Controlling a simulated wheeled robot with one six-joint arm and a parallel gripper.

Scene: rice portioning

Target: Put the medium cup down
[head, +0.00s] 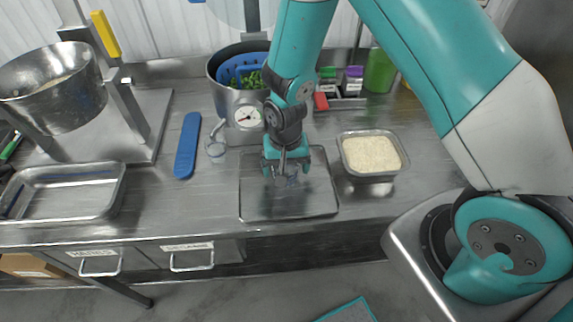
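My gripper (286,169) points down over the metal tray (262,205) at the middle of the counter. A small shiny metal cup (291,181) is at its fingertips, partly hidden by them; I take it to be the medium cup. I cannot tell whether the fingers are closed on its handle, or whether the cup touches the tray. Another small metal measuring cup (216,149) with a handle stands on the counter to the left, beside the pot.
A rice container (347,160) is right of the tray. A blue utensil (187,146), an empty steel pan (112,190) and a mixer bowl (50,112) are left. Spice jars (352,80) stand at the back. Most of the tray is bare.

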